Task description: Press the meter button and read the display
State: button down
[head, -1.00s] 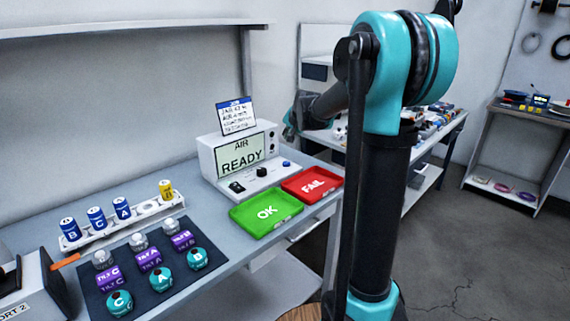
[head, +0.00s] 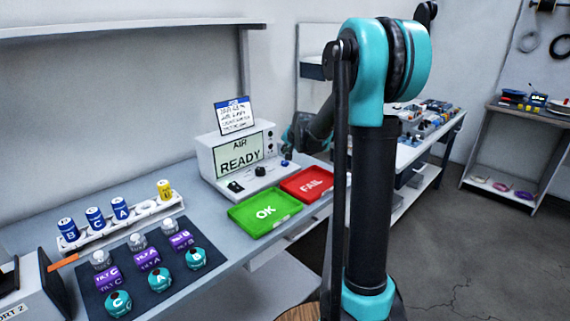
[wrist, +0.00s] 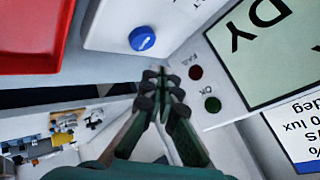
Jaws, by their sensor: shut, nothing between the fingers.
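The white meter (head: 207,160) stands on the bench, its screen (head: 240,155) reading "AIR READY". Its sloped front holds a dark socket or switch (head: 235,187), a dark round control (head: 260,171) and a blue knob (head: 285,163). The blue knob, with a white mark, also shows in the wrist view (wrist: 142,38). My gripper (wrist: 158,78) is shut and empty, its tips apart from the blue knob in the picture, beside the panel with red and green lamps (wrist: 204,88). In the head view my gripper (head: 290,138) is at the meter's right end, partly hidden by my arm.
A green OK tray (head: 240,220) and red FAIL tray (head: 290,193) lie in front of the meter. A card (head: 235,115) stands on top. Left are a rack (head: 110,232) of labelled cylinders and a dark mat (head: 170,285) with several sensors.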

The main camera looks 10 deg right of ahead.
aim_at(286, 163)
jog(key=shift+f, duration=1)
jog(key=shift+f, duration=0.2)
dwell(0.6)
jog(key=shift+f, duration=0.2)
jog(key=shift+f, duration=0.45)
dwell(0.8)
jog(key=shift+r, duration=0.85)
jog(key=shift+r, duration=2.55)
